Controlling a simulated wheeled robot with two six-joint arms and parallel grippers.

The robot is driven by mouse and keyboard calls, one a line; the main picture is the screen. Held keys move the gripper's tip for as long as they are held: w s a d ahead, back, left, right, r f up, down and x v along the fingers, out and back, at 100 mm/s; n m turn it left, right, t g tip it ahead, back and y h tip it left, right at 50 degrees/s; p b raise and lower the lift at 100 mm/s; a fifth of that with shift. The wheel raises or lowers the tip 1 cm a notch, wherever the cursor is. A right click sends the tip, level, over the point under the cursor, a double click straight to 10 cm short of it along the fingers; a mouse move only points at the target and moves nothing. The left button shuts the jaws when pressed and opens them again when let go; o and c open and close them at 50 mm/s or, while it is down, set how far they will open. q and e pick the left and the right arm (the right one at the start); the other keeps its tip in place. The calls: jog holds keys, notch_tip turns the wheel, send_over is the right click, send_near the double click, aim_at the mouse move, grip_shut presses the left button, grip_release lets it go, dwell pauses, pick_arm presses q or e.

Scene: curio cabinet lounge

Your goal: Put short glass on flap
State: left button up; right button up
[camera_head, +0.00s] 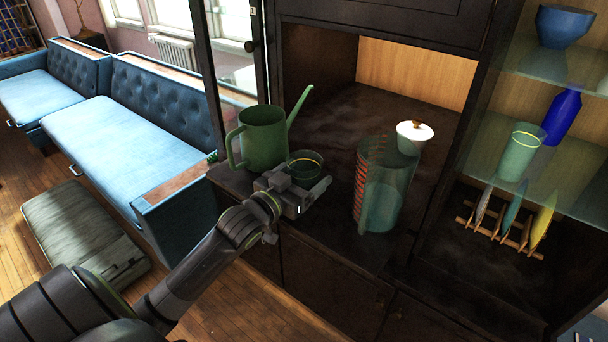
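A short green-tinted glass (305,160) with a yellow band stands upright, or is held, by the watering can over the dark flap (335,236), the cabinet's front surface. My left gripper (303,186) is right at the near side of this glass, and its body hides the glass's lower part. I cannot tell whether the fingers are closed on it, or whether its base touches the flap. A taller greenish glass vessel (383,195) with reddish marks stands to the right. My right gripper is not in view.
A green watering can (263,138) stands close left of the short glass. A white lidded item (414,130) is behind the tall vessel. Glass shelves at right hold a blue bowl (565,26), blue bottle (563,117) and green glass (521,152). The cabinet interior's middle is clear.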

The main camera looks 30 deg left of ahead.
pick_arm(q)
jog(key=shift+r, duration=0.3)
jog(key=shift+s+f, duration=0.2)
jog(key=shift+s, duration=0.15)
jog(key=s+a, duration=0.1)
jog(key=s, duration=1)
jog(key=shift+s, duration=0.15)
